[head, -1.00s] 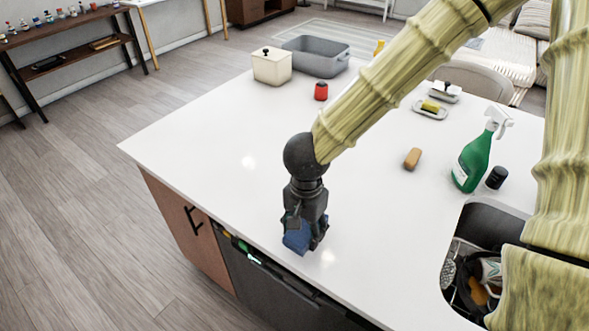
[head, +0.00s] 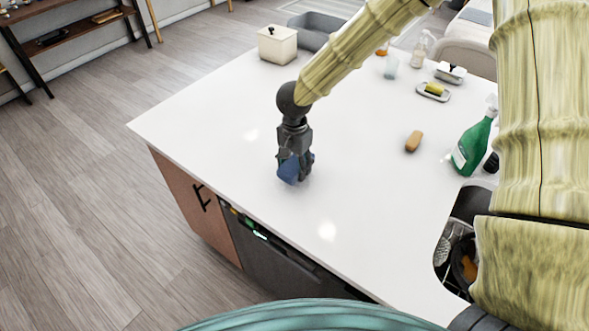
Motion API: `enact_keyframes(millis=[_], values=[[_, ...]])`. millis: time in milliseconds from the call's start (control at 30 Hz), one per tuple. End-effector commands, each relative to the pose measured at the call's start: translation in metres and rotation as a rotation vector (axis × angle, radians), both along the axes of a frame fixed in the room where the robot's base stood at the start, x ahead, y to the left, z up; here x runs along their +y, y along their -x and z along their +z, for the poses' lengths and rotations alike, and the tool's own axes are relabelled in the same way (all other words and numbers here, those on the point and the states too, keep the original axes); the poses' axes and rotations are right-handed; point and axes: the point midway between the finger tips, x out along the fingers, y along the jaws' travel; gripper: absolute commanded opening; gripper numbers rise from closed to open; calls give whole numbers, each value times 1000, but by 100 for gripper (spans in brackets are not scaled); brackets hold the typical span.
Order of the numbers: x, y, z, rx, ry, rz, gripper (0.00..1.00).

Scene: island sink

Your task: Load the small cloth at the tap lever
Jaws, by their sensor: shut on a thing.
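The small cloth (head: 288,172) is blue and bunched up. My gripper (head: 297,168) points down over the white worktop and is shut on the cloth. The cloth hangs at the fingertips, at or just above the worktop; I cannot tell whether it touches. The fingers hide part of it. No tap or tap lever shows in the view.
The sink (head: 470,205) at the right holds dishes and is partly hidden by my arm. A green spray bottle (head: 473,146), a brown sponge-like block (head: 413,141) and a soap dish (head: 433,92) stand right. A cream box (head: 279,45) stands at the back. The worktop's middle is clear.

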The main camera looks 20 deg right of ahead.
Motion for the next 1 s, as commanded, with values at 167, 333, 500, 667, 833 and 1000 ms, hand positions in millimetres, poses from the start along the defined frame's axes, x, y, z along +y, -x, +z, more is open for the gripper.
enact_keyframes(millis=[167, 333, 500, 667, 833, 1000], values=[[0, -1, -8, 2, 3, 1, 23], [0, -1, -25, 2, 3, 1, 23], [0, -1, -34, 1, 1, 0, 23], [0, -1, -35, 0, 0, -1, 23], [0, -1, -37, 0, 0, 0, 23], [0, -1, -38, 0, 0, 1, 71]])
